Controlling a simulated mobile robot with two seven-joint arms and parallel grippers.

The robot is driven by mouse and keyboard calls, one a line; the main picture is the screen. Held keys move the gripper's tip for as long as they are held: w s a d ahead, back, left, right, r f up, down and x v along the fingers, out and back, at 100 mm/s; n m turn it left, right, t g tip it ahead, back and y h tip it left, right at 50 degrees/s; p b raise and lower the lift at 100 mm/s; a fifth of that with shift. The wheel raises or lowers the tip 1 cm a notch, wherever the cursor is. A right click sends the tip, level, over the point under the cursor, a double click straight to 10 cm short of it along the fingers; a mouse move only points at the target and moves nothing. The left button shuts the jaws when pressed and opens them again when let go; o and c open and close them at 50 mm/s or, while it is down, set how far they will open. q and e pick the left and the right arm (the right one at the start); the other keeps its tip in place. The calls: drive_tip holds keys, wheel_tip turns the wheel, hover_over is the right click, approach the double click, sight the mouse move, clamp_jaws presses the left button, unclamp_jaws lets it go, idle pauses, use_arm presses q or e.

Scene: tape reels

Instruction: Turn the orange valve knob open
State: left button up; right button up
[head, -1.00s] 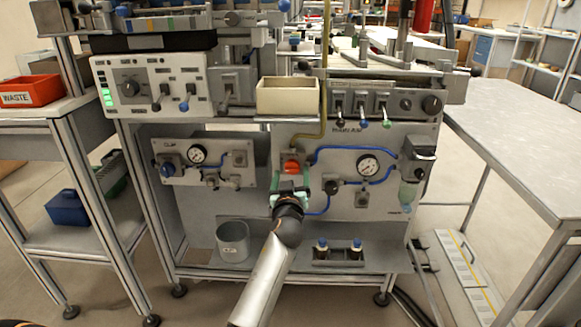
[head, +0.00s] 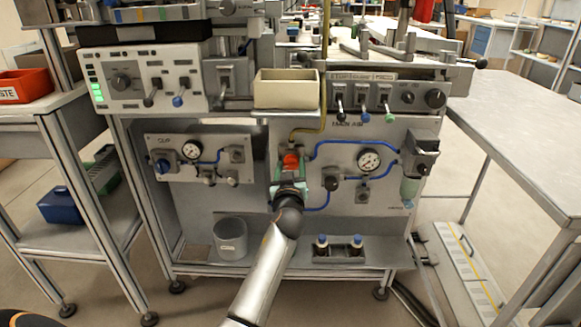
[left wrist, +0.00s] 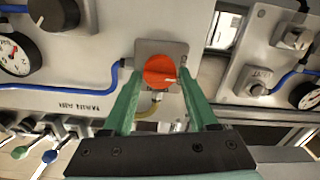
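The orange valve knob (head: 291,160) sits on a grey plate on the front panel, left of the main-air gauge. In the left wrist view the round knob (left wrist: 160,71) faces me, with a small pale mark on its right side. My left gripper (head: 289,175) is just in front of and below it in the head view. In the wrist view the green fingers of this gripper (left wrist: 161,80) are spread, with one tip beside each side of the knob. Whether they touch it is not clear. My right gripper is not in view.
A blue hose and a pressure gauge (head: 369,161) lie right of the knob, and a yellow hose runs above it. A beige bin (head: 286,92) juts out above. A grey cup (head: 230,240) and two dark bottles stand on the lower shelf.

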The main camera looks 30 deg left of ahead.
use_arm(q)
clamp_jaws()
drive_tip(key=shift+r+m, duration=0.1)
drive_tip(key=shift+m, duration=0.3)
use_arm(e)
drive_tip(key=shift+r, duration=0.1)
use_arm(q)
drive_tip(key=m, duration=0.4)
drive_tip(key=shift+p, duration=0.4)
drive_tip(key=m+p, duration=0.1)
drive_tip(key=m, duration=0.3)
drive_tip(key=shift+w+m, duration=0.1)
drive_tip(key=shift+m, duration=0.2)
drive_tip(key=m+p, duration=0.1)
drive_tip(key=m, duration=0.3)
drive_tip(key=shift+d, duration=0.1)
drive_tip(key=shift+m+p, duration=0.7)
drive_tip(key=shift+m, duration=1.5)
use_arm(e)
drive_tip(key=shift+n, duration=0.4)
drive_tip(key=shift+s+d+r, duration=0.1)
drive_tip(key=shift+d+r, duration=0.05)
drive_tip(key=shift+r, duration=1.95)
